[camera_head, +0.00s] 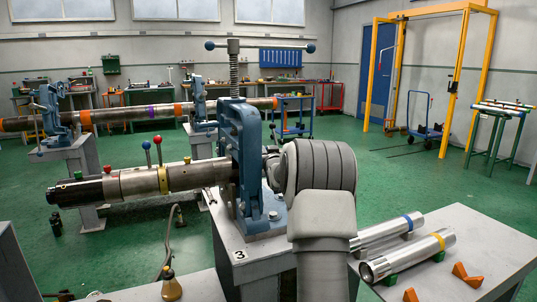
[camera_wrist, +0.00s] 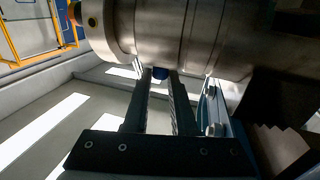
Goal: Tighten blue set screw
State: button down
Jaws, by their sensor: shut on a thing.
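In the wrist view a small blue set screw head (camera_wrist: 160,73) sits against the metal pipe fitting (camera_wrist: 200,35), between my fingertips. My gripper (camera_wrist: 159,78) is shut on it, with the fingers straight toward the fitting. In the head view the pipe assembly (camera_head: 130,183) is clamped in the blue pipe vise (camera_head: 240,135). My arm and the vise hide the gripper and the gripped screw there. A blue-topped lever (camera_head: 147,146) and a red-topped lever (camera_head: 157,140) stand up from the assembly left of the vise.
The vise stand (camera_head: 255,250) marked 3 is close below my arm. Two shiny pipes (camera_head: 405,258) lie on a grey table (camera_head: 480,240) at right. A second long pipe (camera_head: 120,116) sits in vises behind. Green floor is open at the right rear.

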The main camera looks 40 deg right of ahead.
jog(key=c, duration=0.7)
grip_release()
jog(key=shift+c, duration=0.2)
notch_tip(320, 180, up, 5)
jog(key=shift+s+r+p, duration=0.1)
jog(key=shift+p, duration=1.05)
jog(key=s+d+r+p, duration=0.3)
jog(key=s+d+r, duration=0.2)
jog(key=s, duration=0.5)
jog(key=shift+d+r, duration=0.15)
jog(key=shift+r, duration=0.25)
jog(key=shift+s, duration=0.1)
